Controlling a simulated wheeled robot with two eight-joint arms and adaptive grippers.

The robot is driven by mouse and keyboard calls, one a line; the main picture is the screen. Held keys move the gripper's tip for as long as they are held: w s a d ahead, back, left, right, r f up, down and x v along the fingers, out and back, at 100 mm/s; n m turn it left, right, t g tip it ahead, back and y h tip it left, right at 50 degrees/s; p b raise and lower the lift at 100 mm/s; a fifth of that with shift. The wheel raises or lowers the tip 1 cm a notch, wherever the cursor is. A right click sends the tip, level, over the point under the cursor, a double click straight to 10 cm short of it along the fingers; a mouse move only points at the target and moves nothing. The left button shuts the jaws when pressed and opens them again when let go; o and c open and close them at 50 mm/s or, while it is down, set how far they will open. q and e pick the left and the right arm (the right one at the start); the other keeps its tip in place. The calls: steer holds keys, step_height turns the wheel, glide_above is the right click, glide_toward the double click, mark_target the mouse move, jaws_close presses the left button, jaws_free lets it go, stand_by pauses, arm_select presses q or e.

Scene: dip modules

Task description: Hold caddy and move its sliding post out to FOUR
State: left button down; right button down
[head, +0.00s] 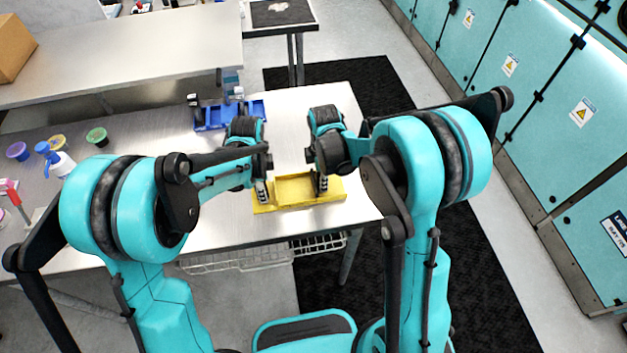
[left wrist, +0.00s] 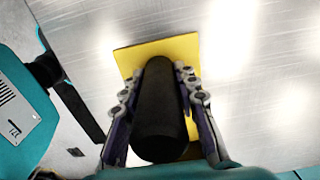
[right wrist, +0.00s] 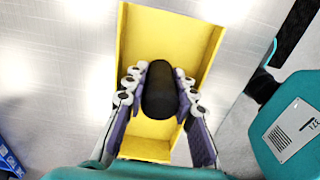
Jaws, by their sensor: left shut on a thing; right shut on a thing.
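The yellow caddy (head: 293,188) lies near the table's front edge, a shallow tray with raised walls. My left gripper (head: 262,193) is at its left end, shut on a black upright post (left wrist: 160,110) that stands over a flat yellow part (left wrist: 185,48). My right gripper (head: 321,184) is toward its right end, shut on another black post (right wrist: 160,92) inside the walled yellow tray (right wrist: 172,25). I cannot tell from the frames which post slides. No FOUR mark is readable; the fingers and posts cover parts of the caddy.
A blue tray (head: 213,117) with items stands behind the left gripper. Purple (head: 17,150), yellow (head: 57,142) and green (head: 96,136) cups and a white-and-blue bottle (head: 58,162) are on the left. A wire basket (head: 235,260) hangs under the front edge. The table right of the caddy is clear.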

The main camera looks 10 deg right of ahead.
steer(key=c, duration=1.2)
jaws_free()
steer(key=shift+r, duration=0.1)
step_height(320, 180, up, 12)
steer(key=shift+f, duration=0.1)
arm_select(q)
steer(key=c, duration=1.1)
jaws_free()
steer(key=shift+o, duration=0.2)
steer(key=shift+r, duration=0.15)
steer(key=shift+r+p, duration=2.45)
steer(key=shift+r, duration=1.2)
arm_select(e)
steer(key=shift+r, duration=2.45)
